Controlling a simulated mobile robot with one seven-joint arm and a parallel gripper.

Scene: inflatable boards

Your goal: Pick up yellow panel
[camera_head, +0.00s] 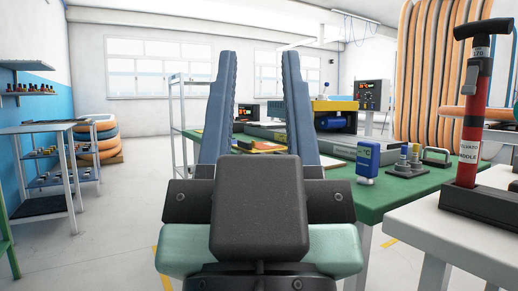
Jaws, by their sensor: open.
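My gripper (259,56) is open, with its two blue-grey fingers standing upright and apart in the middle of the view. Nothing is between the fingertips. A flat yellow-orange piece (262,146) lies on the green table, seen low through the gap between the fingers and well beyond them. It is partly hidden by my gripper. A yellow slab-like part (335,105) also shows above a blue motor-like device, farther back on the right. I cannot tell for sure which of these is the yellow panel.
The green table (395,192) holds a blue-and-white bottle (367,160) and small metal parts. A white table (480,222) with a red-and-black pump (471,125) stands close at the right. Shelves (70,150) line the left. The floor (115,215) at the left is clear.

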